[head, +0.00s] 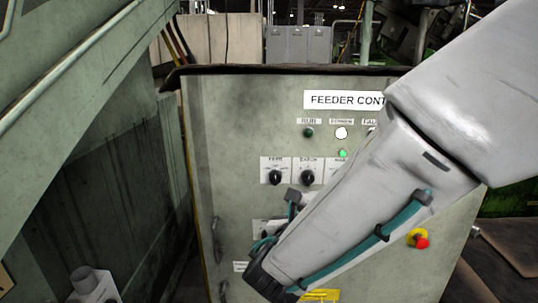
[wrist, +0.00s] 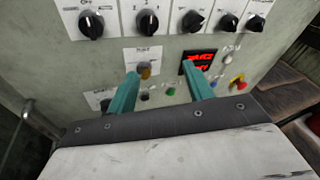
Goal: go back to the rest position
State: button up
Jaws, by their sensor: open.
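My gripper (wrist: 160,69) is open and empty in the wrist view, its two teal fingers spread apart and pointing at the control panel (wrist: 110,60). The left fingertip appears close to an amber button (wrist: 146,69); I cannot tell whether it touches. The right fingertip overlaps the area just below a red lit display (wrist: 198,63). In the head view my arm reaches down and left across the grey feeder control cabinet (head: 230,130) and hides part of its front. The fingers are mostly hidden there.
Rotary knobs (wrist: 148,22) line the panel above my gripper. A red emergency stop (head: 421,241) on a yellow collar sits right of my arm. A sloping green-grey machine frame (head: 70,75) stands close on the left. A white lamp (head: 341,132) and a green lamp (head: 343,153) are lit.

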jog(key=s+d+m+g+h, duration=0.3)
jog(key=s+d+m+g, duration=1.1)
jog(key=d+m, duration=0.6)
jog(key=s+a+r+m+y, duration=0.2)
jog(key=s+r+m+y, duration=0.1)
jog(key=s+m+y, duration=0.5)
jog(key=s+m, duration=0.3)
jog(key=m, duration=0.4)
jog(key=shift+s+r+y, duration=0.15)
jog(key=shift+r+y, duration=0.25)
jog(key=shift+c, duration=0.3)
